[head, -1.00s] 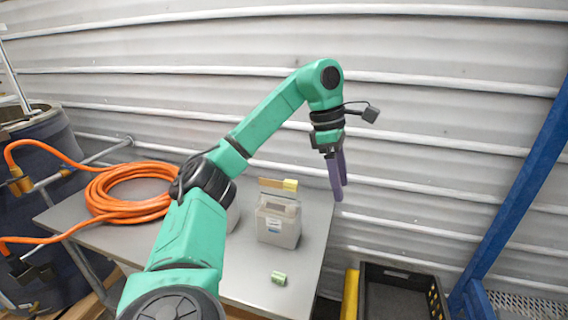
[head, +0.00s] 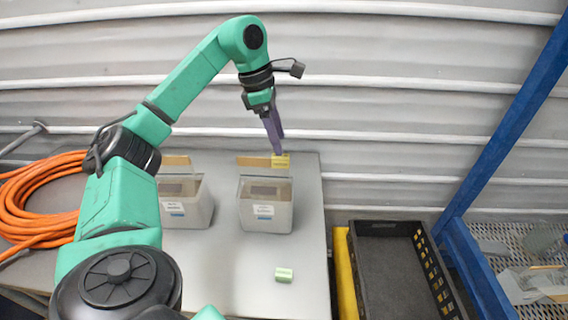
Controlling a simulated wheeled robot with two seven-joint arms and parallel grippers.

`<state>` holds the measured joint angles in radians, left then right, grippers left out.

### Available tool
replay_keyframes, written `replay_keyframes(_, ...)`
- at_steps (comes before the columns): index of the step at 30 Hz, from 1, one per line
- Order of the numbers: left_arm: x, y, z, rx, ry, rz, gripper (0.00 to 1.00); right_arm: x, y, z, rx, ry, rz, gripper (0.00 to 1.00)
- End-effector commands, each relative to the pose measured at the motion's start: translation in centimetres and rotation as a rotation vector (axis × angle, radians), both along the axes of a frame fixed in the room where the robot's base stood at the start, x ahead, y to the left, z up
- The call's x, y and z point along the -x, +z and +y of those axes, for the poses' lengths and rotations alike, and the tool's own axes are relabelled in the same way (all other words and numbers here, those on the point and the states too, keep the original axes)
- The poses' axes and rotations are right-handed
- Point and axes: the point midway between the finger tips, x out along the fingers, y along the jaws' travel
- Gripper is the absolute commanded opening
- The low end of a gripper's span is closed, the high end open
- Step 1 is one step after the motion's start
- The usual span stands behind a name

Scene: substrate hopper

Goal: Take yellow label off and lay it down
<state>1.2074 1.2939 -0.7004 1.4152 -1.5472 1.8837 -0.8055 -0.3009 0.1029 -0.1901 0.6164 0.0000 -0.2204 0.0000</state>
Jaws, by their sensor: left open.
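The yellow label (head: 281,161) is a small yellow block at the right top edge of the raised lid of the right-hand grey hopper (head: 266,214). My left gripper (head: 275,146) has purple fingers pointing down, with the tips just above or at the yellow label. The fingers overlap in this view, and I cannot tell whether they touch the label. The jaws are open. A green label block (head: 284,275) lies on the grey table (head: 240,262) in front of that hopper. My right gripper is not in view.
A second grey hopper (head: 188,208) stands to the left, partly behind my arm. An orange hose coil (head: 35,200) lies on the table's left. A black crate (head: 398,270), a yellow bar (head: 346,275) and a blue post (head: 505,145) are at the right. The table around the green block is clear.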

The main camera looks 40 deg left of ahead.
Motion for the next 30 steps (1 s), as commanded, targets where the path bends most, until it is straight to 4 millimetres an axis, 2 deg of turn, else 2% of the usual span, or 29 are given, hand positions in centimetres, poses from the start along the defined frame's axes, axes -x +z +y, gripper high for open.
replay_keyframes(8,-0.3,-4.3,-1.2,-0.001,-0.001,0.004,0.66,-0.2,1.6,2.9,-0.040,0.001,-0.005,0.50)
replay_keyframes(10,-0.4,-4.9,-1.3,0.000,-0.001,0.003,0.66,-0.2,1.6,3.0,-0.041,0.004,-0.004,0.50)
replay_keyframes(15,-0.5,-5.1,-1.3,0.000,0.000,0.000,0.66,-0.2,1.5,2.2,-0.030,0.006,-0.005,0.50)
replay_keyframes(16,-0.5,-5.1,-1.3,0.000,0.000,0.000,0.58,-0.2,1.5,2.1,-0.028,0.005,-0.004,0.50)
replay_keyframes(18,-0.5,-5.1,-1.3,0.000,0.000,0.000,0.31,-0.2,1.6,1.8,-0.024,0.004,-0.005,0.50)
replay_keyframes(20,-0.5,-5.1,-1.3,0.000,0.000,0.000,0.08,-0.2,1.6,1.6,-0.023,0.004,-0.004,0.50)
replay_keyframes(21,-0.5,-5.1,-1.3,0.000,0.000,0.000,0.00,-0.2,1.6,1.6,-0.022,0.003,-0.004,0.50)
replay_keyframes(30,-0.5,-5.0,-1.3,-0.001,0.000,0.001,0.00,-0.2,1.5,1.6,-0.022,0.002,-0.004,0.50)
